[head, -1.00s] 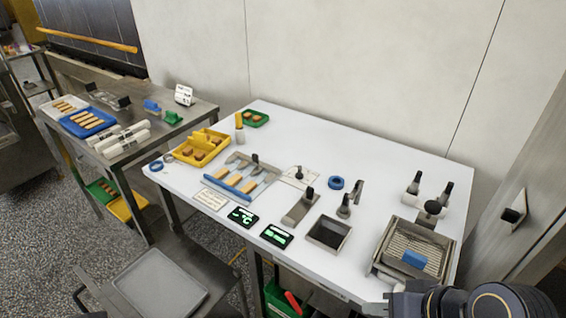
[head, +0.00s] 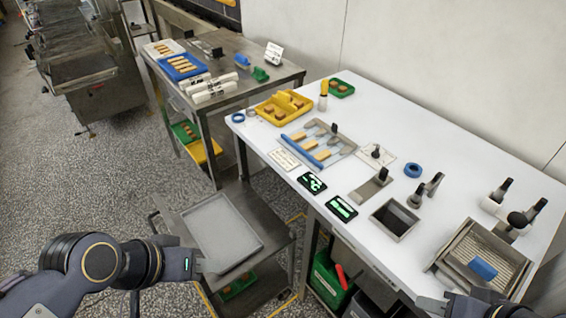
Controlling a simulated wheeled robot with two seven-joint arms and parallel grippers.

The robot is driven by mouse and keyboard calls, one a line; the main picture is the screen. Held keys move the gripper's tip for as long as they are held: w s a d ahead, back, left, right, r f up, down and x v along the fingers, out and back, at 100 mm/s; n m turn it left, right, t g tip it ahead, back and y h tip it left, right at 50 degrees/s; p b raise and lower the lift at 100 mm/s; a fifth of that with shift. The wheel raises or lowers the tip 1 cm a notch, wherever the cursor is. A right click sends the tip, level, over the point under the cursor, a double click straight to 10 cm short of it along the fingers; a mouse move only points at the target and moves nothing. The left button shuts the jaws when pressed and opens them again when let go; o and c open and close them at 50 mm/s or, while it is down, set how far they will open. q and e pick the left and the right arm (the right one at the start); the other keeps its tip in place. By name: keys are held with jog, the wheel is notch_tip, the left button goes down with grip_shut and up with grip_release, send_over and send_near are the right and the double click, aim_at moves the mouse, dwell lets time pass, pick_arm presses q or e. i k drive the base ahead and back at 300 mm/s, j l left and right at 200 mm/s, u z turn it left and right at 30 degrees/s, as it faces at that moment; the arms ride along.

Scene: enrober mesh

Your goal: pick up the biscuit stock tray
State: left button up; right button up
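No tray has a readable biscuit stock label. A blue tray (head: 194,75) with a row of finger-shaped biscuits lies on the steel table at the upper left. A white tray (head: 150,49) with similar biscuits lies behind it. A yellow tray (head: 262,111) with brown pieces stands at the left end of the white table. My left gripper (head: 198,263) is low in the picture, by the near left edge of a cart, far from these trays. My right gripper (head: 437,305) is at the bottom right edge, partly cut off. Finger gaps are unclear on both; neither visibly holds anything.
The cart (head: 273,243) carries a flat, empty grey tray (head: 222,232). The white table (head: 455,190) holds tools, dark displays, a square well (head: 395,218) and a wire-mesh unit (head: 480,255). A green bin (head: 327,280) is beneath it. Speckled floor is clear at left.

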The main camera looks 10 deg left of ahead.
aim_at(221, 232)
jog(key=i, duration=0.1)
jog(key=i+j+u, duration=0.1)
jog(key=u, duration=0.25)
jog(key=i+u, duration=0.4)
jog(key=u, duration=1.35)
jog(key=k+j, duration=0.05)
